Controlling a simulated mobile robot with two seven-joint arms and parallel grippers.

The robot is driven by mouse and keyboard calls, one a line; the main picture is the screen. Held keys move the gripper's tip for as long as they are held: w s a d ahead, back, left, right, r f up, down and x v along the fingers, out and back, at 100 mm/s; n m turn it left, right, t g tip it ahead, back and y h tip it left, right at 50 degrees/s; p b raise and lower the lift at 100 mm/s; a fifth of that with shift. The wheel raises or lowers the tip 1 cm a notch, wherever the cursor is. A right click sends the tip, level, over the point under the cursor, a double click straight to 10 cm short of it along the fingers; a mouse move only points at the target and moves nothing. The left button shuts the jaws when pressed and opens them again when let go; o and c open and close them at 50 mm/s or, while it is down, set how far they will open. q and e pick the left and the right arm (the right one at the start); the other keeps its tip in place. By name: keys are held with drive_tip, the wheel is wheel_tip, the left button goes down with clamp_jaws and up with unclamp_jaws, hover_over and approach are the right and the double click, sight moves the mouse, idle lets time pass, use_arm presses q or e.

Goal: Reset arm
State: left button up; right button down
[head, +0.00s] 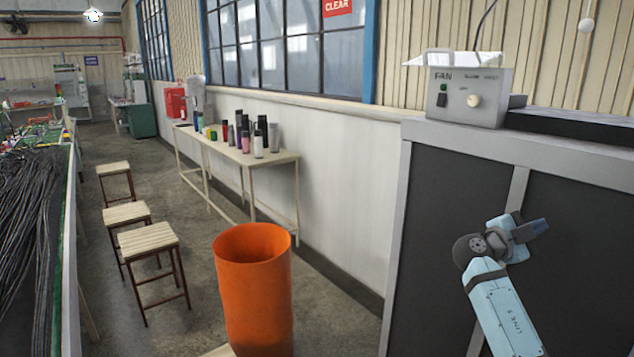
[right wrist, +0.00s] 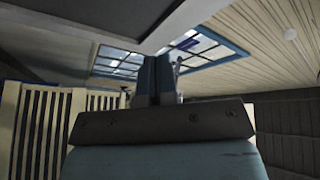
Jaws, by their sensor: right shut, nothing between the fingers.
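My right arm comes up from the lower right in the head view, pale blue with dark joints. Its gripper (head: 532,229) points to the right in front of the dark panels of a grey cabinet (head: 465,147). The right wrist view shows the gripper's two fingers (right wrist: 156,75) side by side and together, with nothing between them. My left gripper is not in view.
An orange bin (head: 253,285) stands at the lower middle. A bench of bottles (head: 285,157) runs along the wall, with wooden stools (head: 148,238) left of it. Black hoses (head: 30,220) lie at the far left. A fan control box (head: 465,92) sits on the cabinet.

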drive_tip(key=d+f+n+t+y, duration=0.1)
drive_tip(key=d+f+n, duration=0.6)
drive_tip(key=d, duration=0.5)
drive_tip(key=w+a+f+n+t+y, duration=0.55)
drive_tip(key=w+n+t+y, duration=0.2)
drive_tip(key=n, duration=0.35)
drive_tip(key=w+a+r+n+t+y, duration=0.2)
drive_tip(key=w+a+n+t+y, duration=0.25)
drive_tip(key=a+n+y, duration=0.45)
drive_tip(key=s+a+f+n+g+y, duration=0.15)
drive_tip(key=s+a+f, duration=0.35)
drive_tip(key=f, duration=0.5)
drive_tip(key=s+a+f+g+y, duration=0.1)
drive_tip(key=s+a+f, duration=0.5)
drive_tip(key=s, duration=0.4)
drive_tip(key=s+a+f+g+y, duration=0.1)
drive_tip(key=s+a+f, duration=0.2)
drive_tip(key=s+f, duration=0.55)
drive_tip(key=s+a+f+g+y, duration=0.15)
drive_tip(key=s+a+f, duration=0.4)
drive_tip(key=s, duration=0.55)
drive_tip(key=s+a, duration=0.2)
drive_tip(key=s, duration=0.5)
drive_tip(key=s+a+f+g, duration=0.1)
drive_tip(key=s+a, duration=0.1)
drive_tip(key=s, duration=0.6)
drive_tip(key=shift+s+a+f+g+y+p, duration=0.2)
drive_tip(key=shift+a+f+g+y+p, duration=0.05)
drive_tip(key=shift+f+g+y+p, duration=0.1)
